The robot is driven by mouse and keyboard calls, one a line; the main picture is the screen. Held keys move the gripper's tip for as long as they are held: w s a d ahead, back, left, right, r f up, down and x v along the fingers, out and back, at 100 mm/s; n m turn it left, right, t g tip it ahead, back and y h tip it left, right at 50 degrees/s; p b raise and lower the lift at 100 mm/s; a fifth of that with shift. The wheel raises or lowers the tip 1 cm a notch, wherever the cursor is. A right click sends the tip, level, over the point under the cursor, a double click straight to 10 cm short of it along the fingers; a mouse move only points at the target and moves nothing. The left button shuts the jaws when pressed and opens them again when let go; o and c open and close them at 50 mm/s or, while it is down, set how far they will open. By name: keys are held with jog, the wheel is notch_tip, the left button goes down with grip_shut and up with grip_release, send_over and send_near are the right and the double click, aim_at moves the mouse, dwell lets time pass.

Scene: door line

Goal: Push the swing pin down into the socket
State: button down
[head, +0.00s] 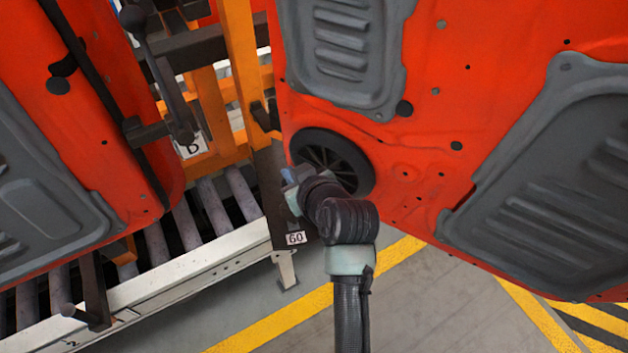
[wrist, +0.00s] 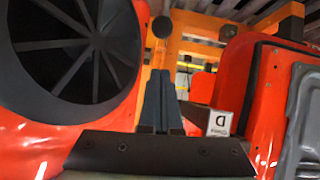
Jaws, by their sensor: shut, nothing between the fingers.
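My gripper (head: 291,178) is shut and empty, in front of the round black speaker-like opening of the right red door panel. Its closed fingers show in the middle of the wrist view (wrist: 160,75), pointing toward the orange frame. A dark lever with a round knob (head: 133,18) hangs at the upper left beside the left door panel; it may be the swing pin, but I cannot tell. A short dark cylinder (head: 260,116) sits on the orange post, left of the right panel and above my gripper. I cannot make out a socket for certain. My gripper appears apart from both parts.
The right red door panel (head: 425,110) stands close beside my arm; its round black opening also fills the wrist view's left (wrist: 75,50). Another red panel (head: 125,110) hangs at left. An orange post (head: 243,60) rises between them. A roller conveyor (head: 190,275) runs below.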

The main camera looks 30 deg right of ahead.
jog(key=b+v, duration=0.1)
jog(key=v, duration=0.7)
jog(key=shift+s, duration=0.3)
jog(key=w+a+r+t, duration=0.2)
jog(key=r, duration=0.6)
jog(key=w+a+r+t+h, duration=0.1)
jog(key=w+a+r+t, duration=0.15)
jog(key=r, duration=0.55)
jog(key=w+a+r+t, duration=0.1)
jog(key=w+r+t, duration=0.15)
jog(key=r, duration=0.45)
jog(key=s+a+r+t, duration=0.3)
jog(key=r, duration=0.5)
jog(key=s+a+r+t, duration=0.3)
jog(key=s+a+r, duration=0.1)
jog(key=r, duration=0.4)
jog(key=s+a+r+m+t+y, duration=0.1)
jog(key=s+a+r+t, duration=0.2)
jog(key=r, duration=0.6)
jog(key=shift+s+a, duration=0.2)
jog(key=shift+s, duration=0.5)
